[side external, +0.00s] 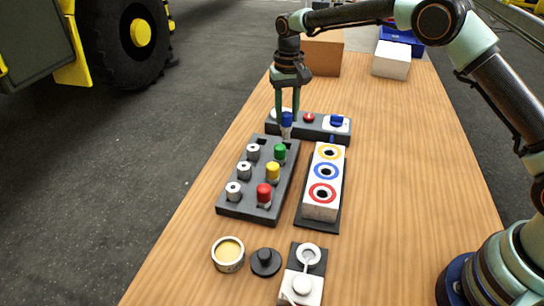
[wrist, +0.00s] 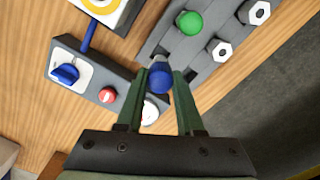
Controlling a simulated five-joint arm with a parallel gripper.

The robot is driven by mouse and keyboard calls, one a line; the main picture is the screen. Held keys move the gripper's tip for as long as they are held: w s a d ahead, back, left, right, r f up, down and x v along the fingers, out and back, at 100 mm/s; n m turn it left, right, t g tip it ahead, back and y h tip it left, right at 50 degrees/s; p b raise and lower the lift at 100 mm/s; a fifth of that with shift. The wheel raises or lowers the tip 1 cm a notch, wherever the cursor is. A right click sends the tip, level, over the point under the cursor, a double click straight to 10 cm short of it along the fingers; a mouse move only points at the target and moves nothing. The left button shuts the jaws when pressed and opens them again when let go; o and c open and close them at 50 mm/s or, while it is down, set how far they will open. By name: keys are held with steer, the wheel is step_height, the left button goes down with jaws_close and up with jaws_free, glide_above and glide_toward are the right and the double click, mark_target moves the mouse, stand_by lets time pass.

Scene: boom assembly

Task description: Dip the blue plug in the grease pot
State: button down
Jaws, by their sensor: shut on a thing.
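The blue plug (side external: 287,121) is held between the fingers of my gripper (side external: 286,112), above the far end of the dark plug rack (side external: 232,206). In the wrist view the blue plug (wrist: 160,78) sits between the two green fingertips (wrist: 160,80). A metal tip shows past its blue cap. I cannot tell whether it is clear of the rack. The grease pot (side external: 228,254), a round tin with yellowish grease, stands open at the near left of the table. A black knobbed lid (side external: 265,262) lies just right of it.
The rack holds green (side external: 280,152), yellow (side external: 273,171) and red (side external: 264,193) plugs and several metal nuts. Right of it stands a white block with coloured rings (side external: 323,183). A control box (side external: 318,128) lies behind. A white fixture (side external: 302,276) stands near the front.

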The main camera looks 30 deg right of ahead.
steer(key=shift+r, duration=0.75)
steer(key=shift+r, duration=0.35)
step_height(320, 180, up, 6)
steer(key=shift+r, duration=0.15)
steer(key=s+a+n, duration=0.3)
steer(key=s+a, duration=0.8)
steer(key=a, duration=0.2)
steer(key=s+a+n, duration=0.3)
steer(key=s+a, duration=0.7)
steer(key=a, duration=0.3)
step_height(320, 180, down, 10)
steer(key=shift+s+a+r, duration=0.25)
steer(key=shift+s+a, duration=0.05)
steer(key=shift+f, duration=1.3)
